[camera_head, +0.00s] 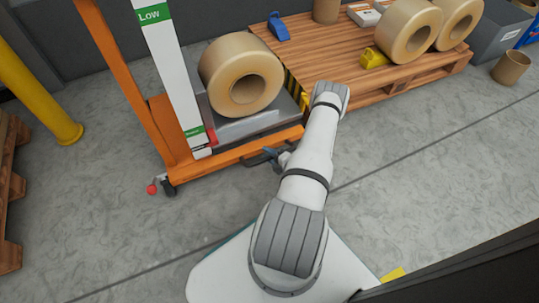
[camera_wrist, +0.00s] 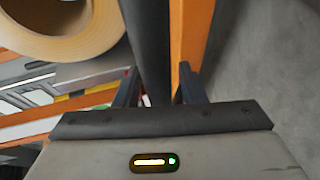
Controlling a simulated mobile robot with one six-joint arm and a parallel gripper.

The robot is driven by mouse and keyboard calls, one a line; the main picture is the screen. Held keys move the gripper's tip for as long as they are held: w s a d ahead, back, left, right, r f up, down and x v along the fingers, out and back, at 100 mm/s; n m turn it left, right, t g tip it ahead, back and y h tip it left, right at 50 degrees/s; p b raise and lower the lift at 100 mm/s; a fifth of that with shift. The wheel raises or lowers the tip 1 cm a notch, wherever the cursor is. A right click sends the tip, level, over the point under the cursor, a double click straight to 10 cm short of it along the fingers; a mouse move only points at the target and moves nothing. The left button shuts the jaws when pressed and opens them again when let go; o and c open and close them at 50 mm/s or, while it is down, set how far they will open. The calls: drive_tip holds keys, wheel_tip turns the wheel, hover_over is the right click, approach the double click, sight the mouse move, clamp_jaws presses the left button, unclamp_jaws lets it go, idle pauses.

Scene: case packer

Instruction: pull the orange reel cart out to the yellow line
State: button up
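The orange reel cart (camera_head: 235,160) stands at centre left with a tan reel (camera_head: 241,76) on its grey deck. In the wrist view the reel (camera_wrist: 100,42) is at upper left and an orange post (camera_wrist: 190,35) is near the middle. My gripper (camera_head: 264,156) is at the cart's front orange beam. In the wrist view a dark upright bar (camera_wrist: 148,45) lies between its two fingers, with a gap at the right finger. The fingers look apart, not closed on the bar; contact is unclear. A small yellow floor patch (camera_head: 393,274) shows at lower right, partly hidden; I cannot tell if it is the line.
A wooden pallet (camera_head: 335,62) with reels stands behind right of the cart. A yellow post (camera_head: 38,95) and a wooden pallet edge (camera_head: 10,190) are at left. A brown tub (camera_head: 511,67) is at far right. The grey floor (camera_head: 110,240) in front is clear.

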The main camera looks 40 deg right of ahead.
clamp_jaws()
idle(0.4)
